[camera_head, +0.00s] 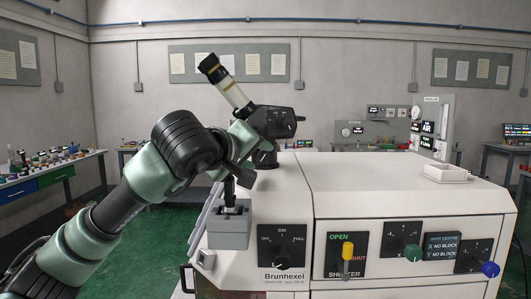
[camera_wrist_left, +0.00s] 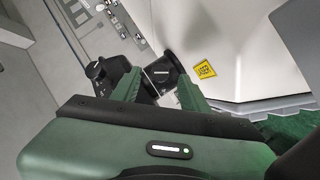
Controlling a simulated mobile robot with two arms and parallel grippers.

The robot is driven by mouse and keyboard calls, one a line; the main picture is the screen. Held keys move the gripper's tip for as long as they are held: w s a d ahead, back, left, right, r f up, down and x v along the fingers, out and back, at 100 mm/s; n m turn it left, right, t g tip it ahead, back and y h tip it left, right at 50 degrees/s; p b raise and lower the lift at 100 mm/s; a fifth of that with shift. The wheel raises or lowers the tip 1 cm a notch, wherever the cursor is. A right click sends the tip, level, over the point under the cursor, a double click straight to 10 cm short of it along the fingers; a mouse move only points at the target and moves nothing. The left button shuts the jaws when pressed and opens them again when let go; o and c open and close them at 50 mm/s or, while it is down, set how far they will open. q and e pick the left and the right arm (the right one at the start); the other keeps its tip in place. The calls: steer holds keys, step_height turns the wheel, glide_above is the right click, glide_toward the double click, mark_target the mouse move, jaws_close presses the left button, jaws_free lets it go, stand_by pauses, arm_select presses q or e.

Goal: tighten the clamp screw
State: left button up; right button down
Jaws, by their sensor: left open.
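My left gripper (camera_head: 238,165) is at the machine's left end, beside a black instrument head (camera_head: 277,121) with a cream, black-ended tube (camera_head: 233,94) slanting up to the left. In the left wrist view the two green fingers of this gripper (camera_wrist_left: 160,88) are apart. A small black square-ended part (camera_wrist_left: 158,76) shows between or just beyond the fingertips; I cannot tell whether they touch it. I cannot make out the clamp screw for certain. My right gripper is not in view.
The white machine (camera_head: 400,185) fills the right foreground. A white tray (camera_head: 446,174) lies on top. A bench (camera_head: 50,176) stands at the left.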

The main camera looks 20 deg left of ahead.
mark_target(263, 156)
arm_select(q)
steer(key=x, duration=0.3)
steer(key=shift+p, duration=0.35)
steer(key=shift+w+d+f, duration=0.15)
steer(key=shift+w+f, duration=0.05)
steer(key=shift+w, duration=0.4)
steer(key=c, duration=0.9)
jaws_close()
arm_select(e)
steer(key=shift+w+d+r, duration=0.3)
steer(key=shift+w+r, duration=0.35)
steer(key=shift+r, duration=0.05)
arm_select(q)
steer(key=shift+r, duration=0.1)
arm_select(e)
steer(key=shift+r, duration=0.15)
